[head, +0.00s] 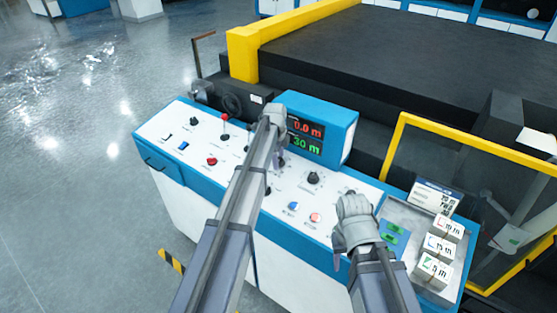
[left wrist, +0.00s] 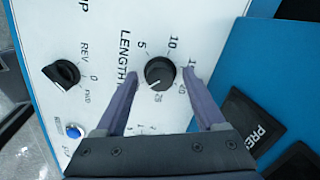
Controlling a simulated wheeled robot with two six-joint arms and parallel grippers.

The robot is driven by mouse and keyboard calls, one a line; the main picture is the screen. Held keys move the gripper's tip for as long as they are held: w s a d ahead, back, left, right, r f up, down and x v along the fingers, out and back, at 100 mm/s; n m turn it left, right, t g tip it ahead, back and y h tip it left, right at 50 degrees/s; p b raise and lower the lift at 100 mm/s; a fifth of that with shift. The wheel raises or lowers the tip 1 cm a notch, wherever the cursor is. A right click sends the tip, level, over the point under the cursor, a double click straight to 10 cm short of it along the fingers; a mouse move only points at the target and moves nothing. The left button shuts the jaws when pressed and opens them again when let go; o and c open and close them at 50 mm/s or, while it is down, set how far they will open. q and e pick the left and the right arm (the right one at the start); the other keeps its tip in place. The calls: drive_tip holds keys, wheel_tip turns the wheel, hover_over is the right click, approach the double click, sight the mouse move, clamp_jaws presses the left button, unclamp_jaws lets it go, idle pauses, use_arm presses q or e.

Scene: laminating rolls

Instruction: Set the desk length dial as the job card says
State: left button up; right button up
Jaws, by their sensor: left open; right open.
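The black length dial (left wrist: 160,73) sits on the white desk panel in the left wrist view. Numbers 5, 10, 20 and 25 show around it; one between 10 and 20 is partly covered. Its white mark points down-left, near 25; the scale there is partly hidden by a finger. My left gripper (left wrist: 160,80) is open, one finger on each side of the dial; contact cannot be told. In the head view my left gripper (head: 277,150) hides the dial. My right gripper (head: 355,215) is open above the desk's right part. The job card (head: 433,197) stands at the right; its small print is unclear.
A display (head: 308,134) reads 0.0 m in red and 30 m in green. A REV/0/FWD knob (left wrist: 62,73) and a blue button (left wrist: 73,131) are left of the dial. Several labelled white boxes (head: 437,247) stand in the right tray. A yellow-framed guard (head: 395,135) rises behind.

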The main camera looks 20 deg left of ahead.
use_arm(q)
clamp_jaws()
idle(0.4)
drive_tip(key=shift+n, duration=0.3)
